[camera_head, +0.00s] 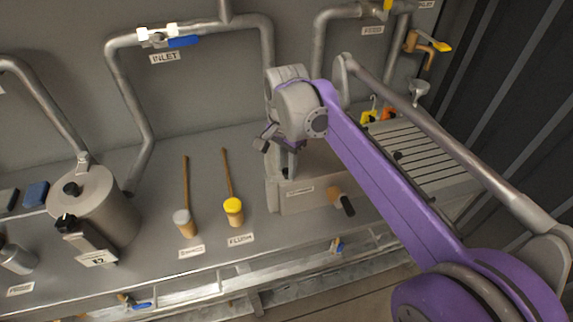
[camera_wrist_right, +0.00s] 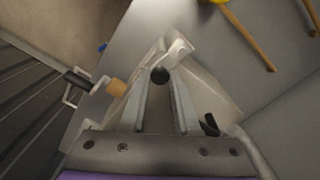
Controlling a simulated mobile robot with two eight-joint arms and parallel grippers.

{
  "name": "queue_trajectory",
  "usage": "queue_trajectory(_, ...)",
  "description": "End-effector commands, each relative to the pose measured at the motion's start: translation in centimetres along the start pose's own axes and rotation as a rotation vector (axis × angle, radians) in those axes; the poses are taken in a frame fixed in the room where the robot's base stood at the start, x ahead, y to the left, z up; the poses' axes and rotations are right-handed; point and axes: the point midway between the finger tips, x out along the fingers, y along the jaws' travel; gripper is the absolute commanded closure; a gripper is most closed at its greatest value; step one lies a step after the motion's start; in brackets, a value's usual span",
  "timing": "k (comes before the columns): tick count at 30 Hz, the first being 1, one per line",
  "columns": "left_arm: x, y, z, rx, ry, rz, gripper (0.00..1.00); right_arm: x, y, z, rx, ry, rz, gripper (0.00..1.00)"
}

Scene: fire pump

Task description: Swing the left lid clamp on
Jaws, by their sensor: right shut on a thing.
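A grey box (camera_head: 300,197) with a label on its front stands on the bench in the head view. My right gripper (camera_head: 287,165) reaches down over its left part. In the right wrist view the right gripper (camera_wrist_right: 160,90) is shut on a black clamp knob (camera_wrist_right: 160,75), which sits between its fingertips. This looks like the left lid clamp's knob; a pale bracket (camera_wrist_right: 178,50) shows just beyond it. A second black knob or lever (camera_wrist_right: 210,125) is beside the right finger. The gripper and arm hide much of the box top. My left gripper is not in view.
A wooden handle with a black end (camera_head: 341,202) sticks out of the box front. A yellow-headed mallet (camera_head: 233,206) and a pale-headed mallet (camera_head: 184,220) lie left of it. A lidded metal canister (camera_head: 98,205) stands farther left. Pipes (camera_head: 125,90) run along the back wall.

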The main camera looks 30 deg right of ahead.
Motion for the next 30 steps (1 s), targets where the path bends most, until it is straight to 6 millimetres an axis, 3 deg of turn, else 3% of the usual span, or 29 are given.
queue_trajectory(7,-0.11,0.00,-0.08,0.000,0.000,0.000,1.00,-0.05,-0.06,-0.07,-0.017,0.000,0.000,1.00)
queue_trajectory(16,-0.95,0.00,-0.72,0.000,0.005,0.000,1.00,-0.10,-0.70,-0.57,-0.228,0.001,0.000,1.00)
queue_trajectory(25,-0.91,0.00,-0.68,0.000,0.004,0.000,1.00,-0.01,-0.75,-0.61,-0.244,0.001,-0.001,1.00)
queue_trajectory(26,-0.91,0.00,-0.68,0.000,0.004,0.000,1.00,-0.01,-0.75,-0.61,-0.243,0.001,-0.001,0.67)
queue_trajectory(30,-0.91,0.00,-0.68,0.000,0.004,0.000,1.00,-0.01,-0.74,-0.60,-0.243,0.001,0.000,0.42)
